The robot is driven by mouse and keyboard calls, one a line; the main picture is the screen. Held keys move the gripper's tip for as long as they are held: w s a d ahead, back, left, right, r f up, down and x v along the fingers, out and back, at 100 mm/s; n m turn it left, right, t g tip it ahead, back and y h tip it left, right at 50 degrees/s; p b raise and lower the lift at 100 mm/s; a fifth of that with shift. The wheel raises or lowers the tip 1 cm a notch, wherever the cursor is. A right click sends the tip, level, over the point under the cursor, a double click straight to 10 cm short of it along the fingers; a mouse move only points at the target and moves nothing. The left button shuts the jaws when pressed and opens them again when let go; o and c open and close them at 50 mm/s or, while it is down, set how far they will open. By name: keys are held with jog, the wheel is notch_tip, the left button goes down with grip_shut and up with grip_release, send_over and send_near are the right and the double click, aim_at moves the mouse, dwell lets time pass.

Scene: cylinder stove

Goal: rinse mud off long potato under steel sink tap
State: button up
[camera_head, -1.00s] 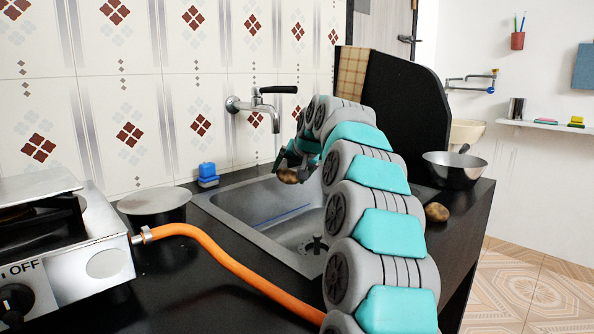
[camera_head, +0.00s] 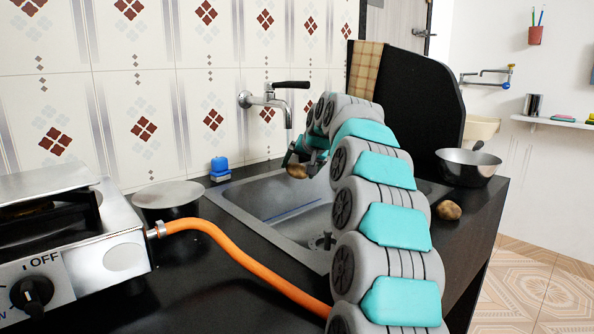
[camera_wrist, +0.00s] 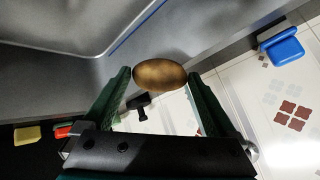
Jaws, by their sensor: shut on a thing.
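My gripper (camera_wrist: 160,82) is shut on the long potato (camera_wrist: 160,74), a brown oval held crosswise between the green fingertips. In the head view the potato (camera_head: 297,171) hangs at the end of my arm, above the far part of the steel sink (camera_head: 245,217). The wall tap (camera_head: 268,99), chrome with a black lever, has its spout just above and slightly left of the potato. In the wrist view a dark tap lever (camera_wrist: 138,103) shows behind the potato. I cannot make out clear mud or running water.
A second, rounder potato (camera_head: 448,210) lies on the counter right of the sink, near a dark pan (camera_head: 468,168). A blue sponge-like block (camera_head: 220,168) sits by the wall. A stove (camera_head: 75,240), orange hose (camera_head: 240,262) and lidded pot (camera_head: 167,195) are at left.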

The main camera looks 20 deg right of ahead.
jog(key=shift+w+d, duration=0.2)
jog(key=shift+d, duration=0.2)
jog(key=shift+s+a, duration=0.1)
jog(key=shift+a, duration=0.05)
jog(key=shift+s+a, duration=0.2)
jog(key=shift+a, duration=0.2)
jog(key=shift+w+d, duration=0.1)
jog(key=shift+d, duration=0.1)
jog(key=shift+w+d+p, duration=0.2)
jog(key=shift+d+p, duration=0.1)
jog(key=shift+d, duration=0.05)
jog(key=shift+s+d, duration=0.1)
dwell(0.3)
jog(key=shift+s+d+f+b, duration=0.1)
jog(key=shift+s+d+b, duration=0.15)
jog(key=shift+s+b, duration=0.15)
jog(key=s+d+b, duration=0.2)
jog(key=s+d, duration=0.1)
jog(key=s, duration=0.3)
jog(key=shift+d, duration=0.1)
dwell(1.2)
